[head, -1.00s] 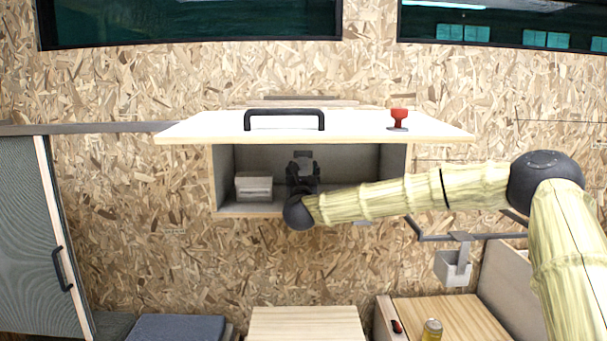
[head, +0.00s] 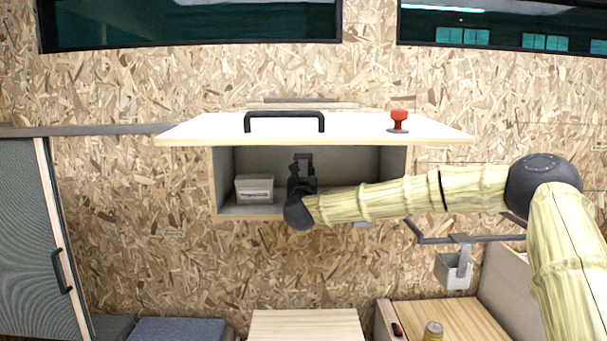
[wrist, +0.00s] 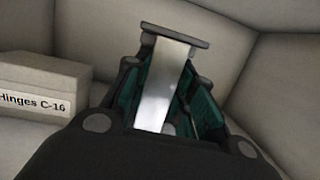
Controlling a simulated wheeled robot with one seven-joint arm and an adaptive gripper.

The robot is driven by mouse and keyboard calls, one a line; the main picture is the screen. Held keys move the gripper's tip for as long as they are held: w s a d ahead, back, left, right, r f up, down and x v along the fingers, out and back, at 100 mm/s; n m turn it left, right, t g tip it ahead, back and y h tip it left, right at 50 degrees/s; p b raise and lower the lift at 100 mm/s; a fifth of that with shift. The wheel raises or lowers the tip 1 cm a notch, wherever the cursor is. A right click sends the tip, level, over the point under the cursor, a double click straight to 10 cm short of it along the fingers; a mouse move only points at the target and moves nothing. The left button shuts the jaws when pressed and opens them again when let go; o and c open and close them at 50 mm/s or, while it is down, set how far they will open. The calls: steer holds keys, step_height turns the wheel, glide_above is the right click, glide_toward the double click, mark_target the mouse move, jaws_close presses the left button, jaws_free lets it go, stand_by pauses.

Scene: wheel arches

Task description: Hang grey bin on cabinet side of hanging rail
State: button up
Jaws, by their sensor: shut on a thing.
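A small light grey bin (head: 453,271) hangs by its strap from the dark hanging rail (head: 432,239), right of and below the wall cabinet (head: 222,180). My gripper (head: 303,172) is inside the open cabinet, well to the left of this bin. In the wrist view my gripper (wrist: 172,85) is shut on a pale flat strip (wrist: 163,88) with a dark grey crossbar (wrist: 174,36) at its far end. My wrist and fingers hide the rest of the held thing, so I cannot tell whether it is part of another bin.
A pale box (head: 254,189) labelled "Hinges C-16" stands in the cabinet, left of my gripper. The raised cabinet door (head: 350,128) overhangs my gripper and carries a black handle (head: 284,115) and a red object (head: 398,120). A wooden surface (head: 445,318) lies below the rail.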

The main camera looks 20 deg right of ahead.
mark_target(303, 164)
steer(key=shift+r, duration=0.15)
stand_by(0.3)
steer(key=shift+r, duration=1.15)
steer(key=shift+s+a+f+b, duration=0.1)
steer(key=shift+s+f+b, duration=0.05)
steer(key=shift+s+b, duration=0.3)
steer(key=shift+r+b+v, duration=0.1)
steer(key=shift+b+v, duration=0.35)
steer(key=shift+v, duration=0.15)
steer(key=shift+r+b+v, duration=0.15)
steer(key=shift+b+v, duration=0.25)
steer(key=shift+v, duration=0.2)
steer(key=r+b+v, duration=0.2)
steer(key=b+v, duration=0.5)
steer(key=v, duration=0.5)
steer(key=shift+s+a+r, duration=0.25)
steer(key=shift+s+a, duration=0.05)
steer(key=shift+s, duration=0.15)
